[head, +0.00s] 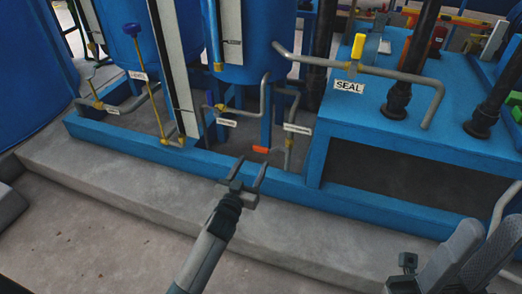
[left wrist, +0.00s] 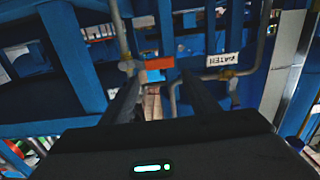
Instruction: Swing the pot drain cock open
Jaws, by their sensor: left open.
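A short orange-red lever (head: 260,149) sits low on the blue frame, beside a thin grey pipe (head: 289,143) with a brass fitting. It looks like the drain cock's handle, but the label (head: 298,128) by the pipe is too small to read. My left gripper (head: 252,166) is open and empty, in front of the lever and apparently short of it. In the left wrist view the lever (left wrist: 160,62) lies across the gap just beyond the two fingertips (left wrist: 160,85). My right gripper does not show clearly; only grey arm parts are at the lower right.
A blue base rail (head: 190,158) and a concrete step (head: 130,185) run below the tanks. A blue cabinet (head: 345,170) with a SEAL label and yellow-handled valve stands right. Left of the lever are another pipe, a label (head: 227,122) and a long yellow rod (head: 152,95).

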